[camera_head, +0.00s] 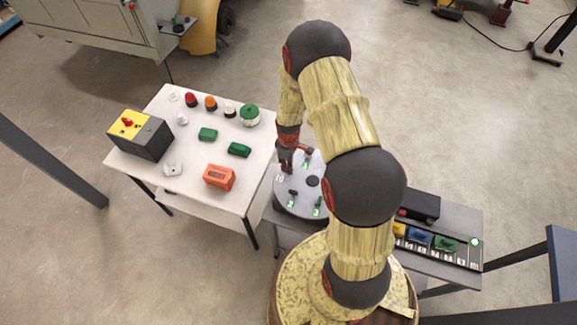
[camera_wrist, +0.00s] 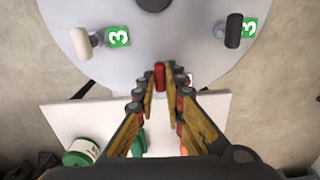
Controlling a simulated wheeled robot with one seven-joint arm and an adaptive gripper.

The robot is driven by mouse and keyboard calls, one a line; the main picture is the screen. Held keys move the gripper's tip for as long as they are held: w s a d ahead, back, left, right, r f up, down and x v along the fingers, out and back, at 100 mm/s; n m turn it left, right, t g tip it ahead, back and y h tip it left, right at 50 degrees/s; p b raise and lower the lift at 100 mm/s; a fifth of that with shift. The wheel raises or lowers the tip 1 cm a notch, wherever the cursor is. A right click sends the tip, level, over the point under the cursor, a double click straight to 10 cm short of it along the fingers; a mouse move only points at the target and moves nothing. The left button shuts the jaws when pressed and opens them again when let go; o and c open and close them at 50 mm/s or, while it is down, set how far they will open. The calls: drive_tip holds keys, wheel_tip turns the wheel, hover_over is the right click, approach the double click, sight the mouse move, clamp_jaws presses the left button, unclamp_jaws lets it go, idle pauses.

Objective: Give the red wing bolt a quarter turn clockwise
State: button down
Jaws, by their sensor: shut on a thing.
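The red wing bolt (camera_wrist: 160,74) stands at the near edge of the round grey plate (camera_wrist: 190,50) in the wrist view. My gripper (camera_wrist: 160,88) is shut on it, one finger on each side of its wing. Only the wing's top and far part show; the lower part is hidden by the fingers. In the head view my gripper (camera_head: 287,166) is over the left edge of the plate (camera_head: 286,208), and the red bolt cannot be made out clearly there.
A white-handled bolt (camera_wrist: 82,40) and a black-handled bolt (camera_wrist: 234,30) stand on the plate, each beside a green "3" label. A black central knob (camera_head: 312,181) rises between them. A white table (camera_head: 200,180) holding several parts stands at left; a rack (camera_head: 440,255) is at right.

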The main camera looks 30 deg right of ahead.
drive_tip(key=m+b, duration=0.3)
drive_tip(key=m, duration=0.2)
drive_tip(key=shift+f, duration=0.1)
drive_tip(key=m+b, duration=0.2)
drive_tip(key=m, duration=0.3)
drive_tip(key=shift+m+b, duration=0.35)
drive_tip(key=shift+m, duration=0.05)
drive_tip(key=m+b, duration=0.1)
drive_tip(key=m, duration=0.2)
drive_tip(key=shift+m+b, duration=0.6)
drive_tip(key=shift+m, duration=1.5)
drive_tip(key=c, duration=1.8)
unclamp_jaws()
drive_tip(key=shift+c, duration=0.2)
